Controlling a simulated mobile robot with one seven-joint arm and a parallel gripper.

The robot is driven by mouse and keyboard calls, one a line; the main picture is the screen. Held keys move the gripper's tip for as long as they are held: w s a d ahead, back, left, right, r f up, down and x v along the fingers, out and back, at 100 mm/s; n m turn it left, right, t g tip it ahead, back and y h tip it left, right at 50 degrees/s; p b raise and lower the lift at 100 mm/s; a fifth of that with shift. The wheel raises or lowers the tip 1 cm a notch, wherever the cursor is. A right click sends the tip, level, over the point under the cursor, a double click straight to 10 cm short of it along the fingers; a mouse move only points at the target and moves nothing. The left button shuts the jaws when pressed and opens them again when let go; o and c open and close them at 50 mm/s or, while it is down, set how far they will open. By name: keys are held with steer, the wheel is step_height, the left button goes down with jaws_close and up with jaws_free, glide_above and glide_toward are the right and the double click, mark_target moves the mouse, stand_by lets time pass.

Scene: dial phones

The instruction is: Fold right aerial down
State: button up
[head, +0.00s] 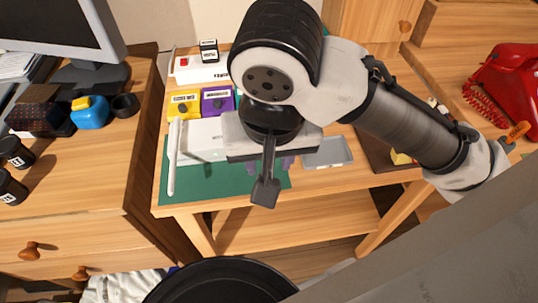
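A white box-shaped device (207,138) sits on a green mat (222,190) on the wooden table. A long white aerial (174,158) runs along its left side. My gripper (265,190) is over the right part of the device and hides that end. No right aerial can be made out. One dark finger shows, pointing towards the camera, and the other is not clearly seen, so I cannot tell if the gripper is open or touching anything. Some purple parts (283,164) show just below the hand; what they are is unclear.
Behind the device stand a yellow box (184,105), a purple box (217,101) and a white unit with a red button (190,68). A grey tray (329,153) lies to the right. A red phone (510,78) is at far right. A monitor (62,30) stands on the left desk.

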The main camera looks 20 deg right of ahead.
steer(key=shift+r+p, duration=1.9)
steer(key=shift+r, duration=0.3)
steer(key=shift+f, duration=0.1)
